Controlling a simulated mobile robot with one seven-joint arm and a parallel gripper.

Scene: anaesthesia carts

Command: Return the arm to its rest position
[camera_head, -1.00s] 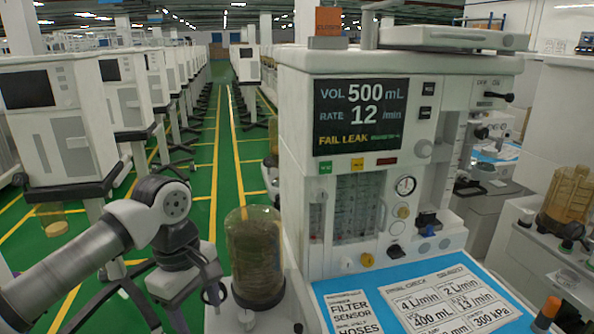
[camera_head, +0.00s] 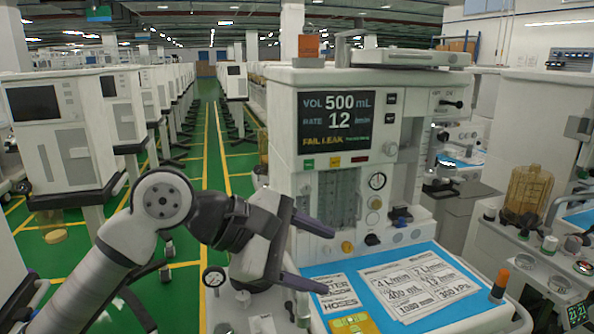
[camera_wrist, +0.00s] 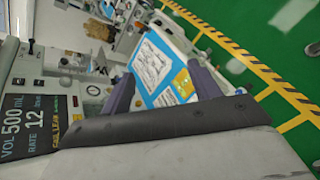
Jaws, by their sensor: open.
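My gripper (camera_head: 312,256) is in front of the anaesthesia cart, at the left end of its blue work surface. Its two dark fingers point right and stand wide apart, with nothing between them. In the wrist view the fingers of my gripper (camera_wrist: 163,92) also show apart, with the blue surface and its papers beyond. My arm is bent, its elbow joint raised at the left of the head view. The cart (camera_head: 285,115) has a screen (camera_head: 338,121) reading VOL 500 mL, RATE 12 /min and FAIL LEAK.
White printed cards (camera_head: 420,290) lie on the blue mat (camera_head: 455,258). An orange-topped cylinder (camera_head: 500,285) stands at its right edge. An amber canister (camera_head: 527,190) is on the equipment at right. Rows of carts (camera_head: 62,135) line the left. A green aisle (camera_head: 213,165) runs between them.

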